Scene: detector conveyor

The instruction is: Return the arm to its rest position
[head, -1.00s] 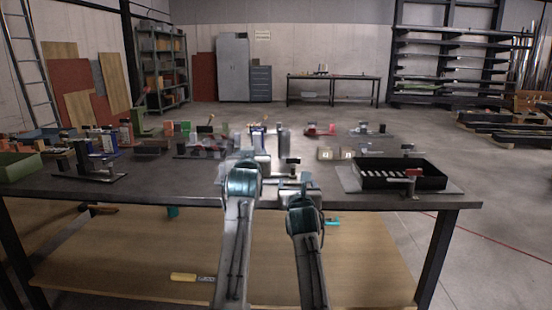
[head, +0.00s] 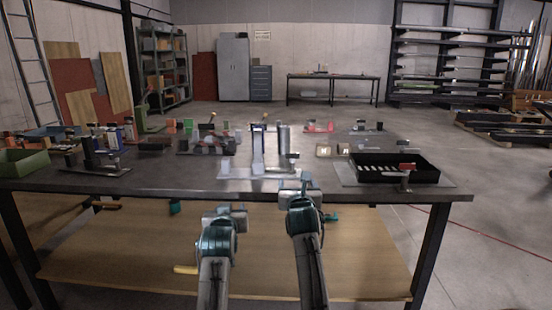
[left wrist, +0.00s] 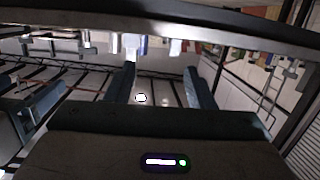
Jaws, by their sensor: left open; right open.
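My left arm comes in low at the centre of the head view, in front of the table's front edge. Its gripper (head: 224,212) is small and partly hidden behind its own wrist there. In the left wrist view my left gripper (left wrist: 162,88) has its two dark fingers apart with nothing between them. My right gripper (head: 297,186) is beside it on the right, at the table's front edge, open; its fingers are hard to make out. Both grippers are apart from the light fixture plate (head: 232,173), which carries a blue-and-white upright part (head: 257,148) and a grey cylinder (head: 284,142).
The dark worktable (head: 150,184) spans the view, its edge close to both grippers. A black tray (head: 427,172) stands at the right. A green bin (head: 20,163) and a dark stand (head: 92,160) are at the left. A wooden lower shelf (head: 120,252) lies below.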

